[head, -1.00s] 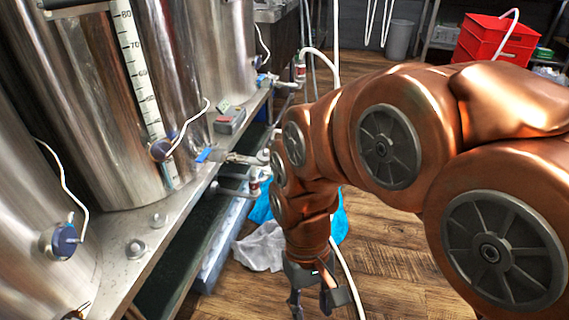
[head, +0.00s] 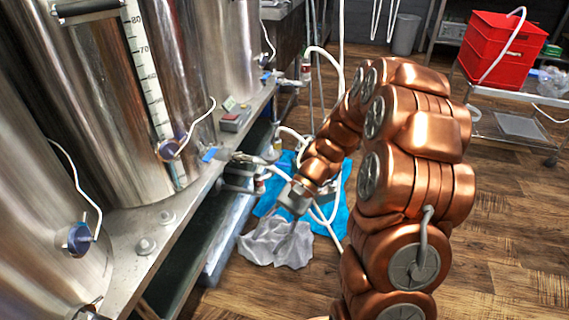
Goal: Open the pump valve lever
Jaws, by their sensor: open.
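A small blue lever (head: 209,154) sits at the bench edge beside a steel valve and pipe fitting (head: 245,158), below the middle tank. I cannot tell whether it is the pump valve lever, and I cannot make out a pump clearly. White hoses run to the right of the fitting. My gripper (head: 290,206) is open and small in the head view. It is right of and lower in the picture than the fitting, over the grey cloth and blue sheet, apart from the lever. My arm hides part of the hoses and floor behind it.
Large steel tanks (head: 95,130) stand on a metal bench (head: 130,235) along the left. A crumpled grey cloth (head: 275,243) and a blue sheet (head: 268,203) lie on the floor. A red box (head: 490,50) sits on a cart at the back right. Wooden floor at right is open.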

